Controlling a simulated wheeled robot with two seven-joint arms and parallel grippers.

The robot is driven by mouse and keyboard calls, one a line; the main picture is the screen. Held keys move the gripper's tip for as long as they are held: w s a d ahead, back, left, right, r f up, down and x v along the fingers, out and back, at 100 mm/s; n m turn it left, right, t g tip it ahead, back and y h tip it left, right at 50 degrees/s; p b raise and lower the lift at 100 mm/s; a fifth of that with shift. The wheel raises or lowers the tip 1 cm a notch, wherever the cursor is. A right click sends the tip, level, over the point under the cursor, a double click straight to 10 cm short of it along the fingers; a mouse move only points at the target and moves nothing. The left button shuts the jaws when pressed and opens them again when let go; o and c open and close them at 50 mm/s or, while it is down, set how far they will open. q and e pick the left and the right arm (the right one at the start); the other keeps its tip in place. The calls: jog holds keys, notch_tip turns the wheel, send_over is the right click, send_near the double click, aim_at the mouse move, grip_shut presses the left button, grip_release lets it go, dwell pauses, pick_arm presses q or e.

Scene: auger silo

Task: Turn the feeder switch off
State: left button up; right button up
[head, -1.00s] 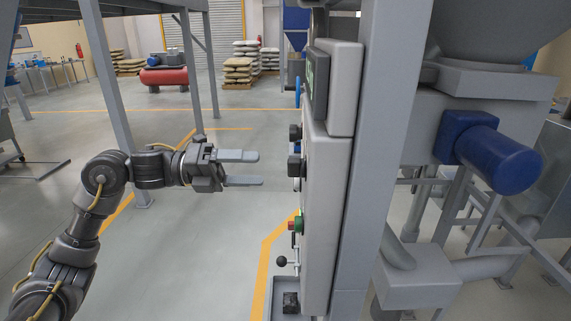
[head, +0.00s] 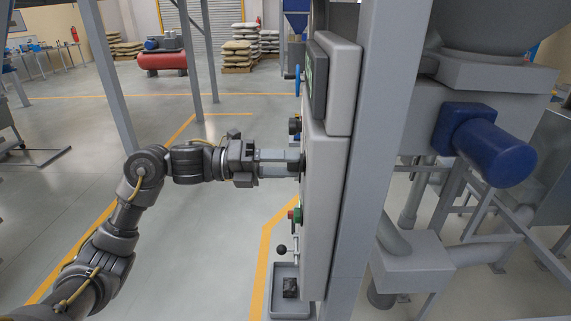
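A tall grey control cabinet (head: 323,190) stands right of centre, its front facing left and seen nearly edge-on. On its front are an upper black knob (head: 295,125), a red and green button unit (head: 295,214) and a small lever with a black ball (head: 281,249). No label shows which is the feeder switch. My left gripper (head: 297,164) reaches level from the left to a second black knob, just below the upper one. Its fingertips are at this knob and largely hide it. Whether they press on it cannot be told. My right gripper is out of view.
A grey post (head: 377,150) stands right beside the cabinet, with a blue motor (head: 485,145) and ducting beyond it. A tray (head: 287,300) holding a small black block is under the cabinet. A blue handwheel (head: 298,82) is higher up.

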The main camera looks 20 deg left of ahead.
pick_arm(q)
jog(key=c, duration=0.4)
jog(key=shift+c, duration=0.2)
jog(key=shift+n, duration=0.4)
jog(key=shift+r+n+p, duration=0.2)
jog(key=shift+n+p, duration=2.7)
jog(key=shift+n, duration=2.7)
jog(key=o, duration=1)
